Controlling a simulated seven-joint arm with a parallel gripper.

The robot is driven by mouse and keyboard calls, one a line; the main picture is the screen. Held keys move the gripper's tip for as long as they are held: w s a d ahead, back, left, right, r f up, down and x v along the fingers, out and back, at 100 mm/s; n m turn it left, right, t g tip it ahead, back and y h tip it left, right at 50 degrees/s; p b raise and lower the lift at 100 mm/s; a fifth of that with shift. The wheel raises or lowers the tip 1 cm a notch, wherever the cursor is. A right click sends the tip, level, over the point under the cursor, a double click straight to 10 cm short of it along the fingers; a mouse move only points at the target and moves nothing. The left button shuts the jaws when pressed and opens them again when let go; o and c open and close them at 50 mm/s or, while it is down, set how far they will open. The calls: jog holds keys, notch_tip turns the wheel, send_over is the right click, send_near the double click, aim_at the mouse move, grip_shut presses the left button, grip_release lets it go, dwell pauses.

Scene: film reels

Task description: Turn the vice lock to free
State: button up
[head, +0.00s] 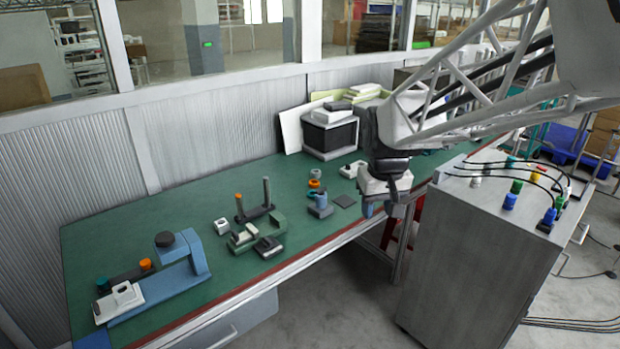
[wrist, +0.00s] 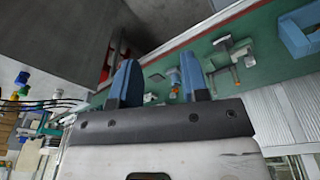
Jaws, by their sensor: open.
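A small green vice-like fixture (head: 243,240) with pale blocks sits on the green bench, left of the middle in the head view. In the wrist view a green fixture (wrist: 222,62) with a light block shows beyond my fingers. I cannot make out the lock or its setting. My gripper (head: 384,207) hangs at the bench's front edge near the grey cabinet, well to the right of the fixture. In the wrist view my gripper (wrist: 158,78) has its two blue fingers wide apart with nothing held between them.
A blue press-like stand (head: 180,270) is at the bench's left end. Two posts on a dark base (head: 254,213) stand just behind the fixture; a blue holder (head: 320,207) is to its right. The grey cabinet (head: 480,255) carries colored connectors and cables.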

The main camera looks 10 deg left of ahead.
jog(key=w+a+f+n, duration=0.2)
jog(key=w+a+f, duration=0.2)
jog(key=w+a, duration=0.5)
jog(key=n+g, duration=0.2)
jog(key=n, duration=0.1)
send_near(267, 239)
jog(key=shift+s+d+f, duration=0.25)
jog(key=shift+d+f, duration=0.05)
jog(key=shift+w+a+f+n, duration=0.1)
jog(key=shift+a+f+n, duration=0.2)
jog(key=shift+a+f, duration=0.1)
jog(key=shift+f, duration=3.85)
jog(key=shift+c, duration=0.4)
